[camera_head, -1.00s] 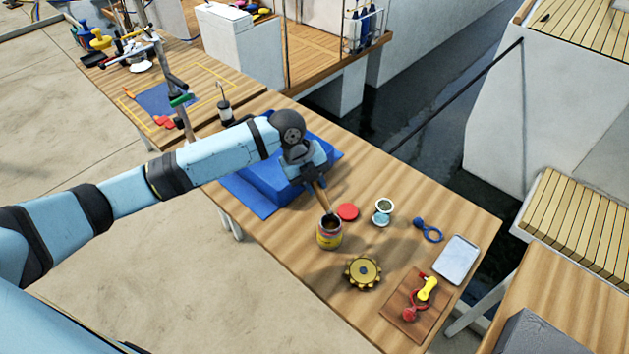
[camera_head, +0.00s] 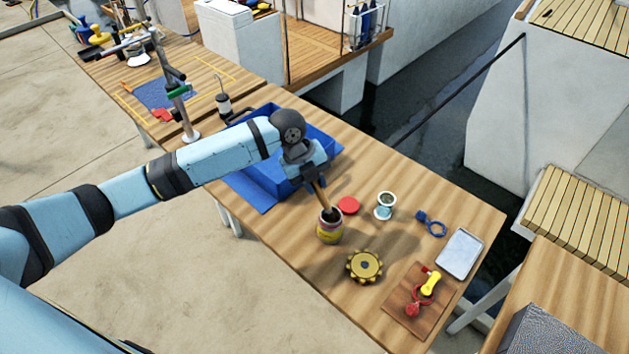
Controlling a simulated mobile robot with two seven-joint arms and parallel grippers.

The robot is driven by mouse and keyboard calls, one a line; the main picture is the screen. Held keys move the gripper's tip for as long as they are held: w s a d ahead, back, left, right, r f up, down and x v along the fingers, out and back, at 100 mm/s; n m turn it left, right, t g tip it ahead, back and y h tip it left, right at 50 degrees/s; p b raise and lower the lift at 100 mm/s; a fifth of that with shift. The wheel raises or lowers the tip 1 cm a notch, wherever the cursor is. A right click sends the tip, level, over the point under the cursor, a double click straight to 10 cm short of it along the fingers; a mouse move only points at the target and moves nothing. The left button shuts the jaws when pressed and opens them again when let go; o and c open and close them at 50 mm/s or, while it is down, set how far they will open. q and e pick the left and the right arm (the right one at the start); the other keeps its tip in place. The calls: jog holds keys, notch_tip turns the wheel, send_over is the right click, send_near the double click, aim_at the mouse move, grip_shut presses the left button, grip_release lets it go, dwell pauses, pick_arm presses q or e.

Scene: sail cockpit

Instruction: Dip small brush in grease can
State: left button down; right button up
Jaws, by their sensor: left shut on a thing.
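The small brush (camera_head: 321,195) has a wooden handle and a dark end. My left gripper (camera_head: 316,181) is shut on its handle and holds it tilted, pointing down. The grease can (camera_head: 329,232), with a yellow and red label, stands open on the wooden table just below the gripper. The brush's dark end is at the can's mouth and seems to be inside the rim; how deep it reaches is hidden. A red lid (camera_head: 348,205) lies beside the can. My right gripper is not in view.
A blue bin (camera_head: 262,175) stands behind my left forearm. A brass gear (camera_head: 364,266) lies in front of the can. To the right are a small round container (camera_head: 385,204), a blue shackle-like part (camera_head: 431,224), a pale tray (camera_head: 460,254) and a board (camera_head: 417,302) with red and yellow parts.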

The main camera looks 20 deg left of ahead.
pick_arm(q)
jog(key=shift+f, duration=0.2)
jog(key=shift+f, duration=0.25)
dwell(0.3)
jog(key=shift+f, duration=0.15)
dwell(0.4)
jog(key=shift+f, duration=0.1)
dwell(0.8)
jog(key=shift+s, duration=0.1)
dwell(0.4)
